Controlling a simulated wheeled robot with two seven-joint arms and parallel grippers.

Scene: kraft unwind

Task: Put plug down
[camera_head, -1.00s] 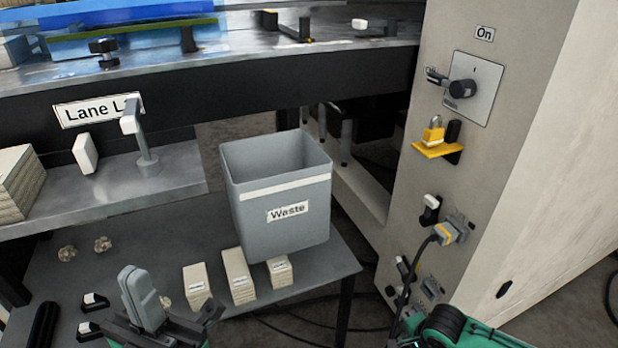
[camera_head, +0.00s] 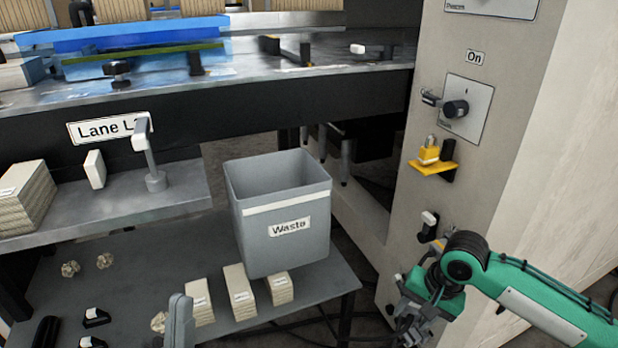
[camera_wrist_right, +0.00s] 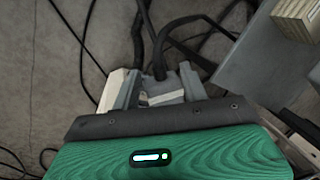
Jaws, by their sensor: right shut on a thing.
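My right gripper (camera_head: 405,318) is low in front of the grey cabinet, at the lower right of the head view. In the right wrist view the gripper (camera_wrist_right: 155,90) is shut on a grey plug (camera_wrist_right: 160,86), with a dark cable running up from it. The plug is above the floor; in the head view the gripper and arm mostly hide it. My left gripper (camera_head: 179,322) is at the bottom edge, with only a grey tip showing, so its opening is unclear.
The cabinet (camera_head: 470,150) has a switch (camera_head: 456,109) and a yellow padlock (camera_head: 429,152) on a bracket. A grey waste bin (camera_head: 285,240) and several small blocks (camera_head: 240,290) stand on the low table (camera_head: 335,285). Loose cables (camera_wrist_right: 60,85) lie on the floor (camera_wrist_right: 50,100).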

